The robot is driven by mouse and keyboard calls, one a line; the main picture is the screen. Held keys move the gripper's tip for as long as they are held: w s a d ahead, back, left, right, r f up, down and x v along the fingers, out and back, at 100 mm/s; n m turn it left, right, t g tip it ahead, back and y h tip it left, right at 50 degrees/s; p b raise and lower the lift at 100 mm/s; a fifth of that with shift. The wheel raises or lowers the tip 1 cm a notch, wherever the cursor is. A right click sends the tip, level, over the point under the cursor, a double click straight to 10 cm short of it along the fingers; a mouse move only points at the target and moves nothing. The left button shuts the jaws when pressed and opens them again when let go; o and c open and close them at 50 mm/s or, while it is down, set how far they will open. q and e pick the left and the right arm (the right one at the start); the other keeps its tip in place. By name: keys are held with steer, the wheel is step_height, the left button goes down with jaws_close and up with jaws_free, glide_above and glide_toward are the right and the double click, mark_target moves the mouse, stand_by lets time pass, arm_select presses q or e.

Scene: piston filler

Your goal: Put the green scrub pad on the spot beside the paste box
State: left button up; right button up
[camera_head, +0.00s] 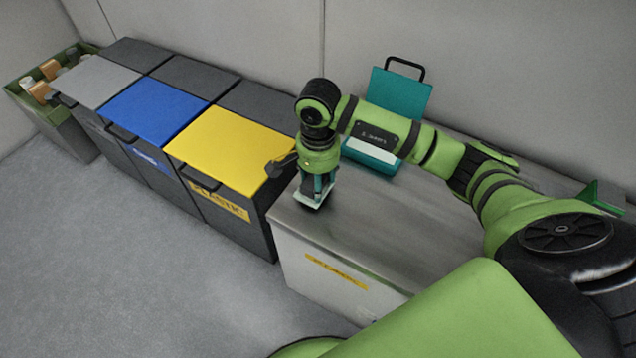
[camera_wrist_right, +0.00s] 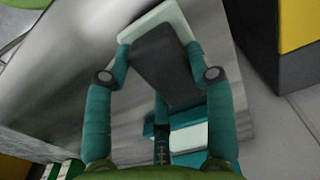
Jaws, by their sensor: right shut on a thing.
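My right gripper (camera_head: 315,190) is above the near left end of the grey metal worktop (camera_head: 400,213), pointing down. Its teal fingers are shut on a flat pale-green and dark-grey piece, which I take to be the scrub pad (camera_head: 308,199). In the right wrist view, the pad (camera_wrist_right: 165,65) sits between the fingertips (camera_wrist_right: 158,58). Whether it touches the worktop is unclear. A teal case with its lid raised (camera_head: 398,98) and a white front stands behind, partly hidden by my arm; it may be the paste box. No spot marking is clearly visible. My left gripper is out of view.
Bins with grey, blue (camera_head: 152,112) and yellow (camera_head: 232,148) lids stand left of the worktop, with the yellow one nearest. A green-rimmed crate (camera_head: 40,107) is at far left. A green angled piece (camera_head: 598,195) lies at the right. The worktop's middle looks bare.

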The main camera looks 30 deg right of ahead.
steer(key=shift+f, duration=1)
steer(key=o, duration=1)
steer(key=shift+r, duration=0.1)
step_height(320, 180, up, 12)
steer(key=shift+r, duration=0.1)
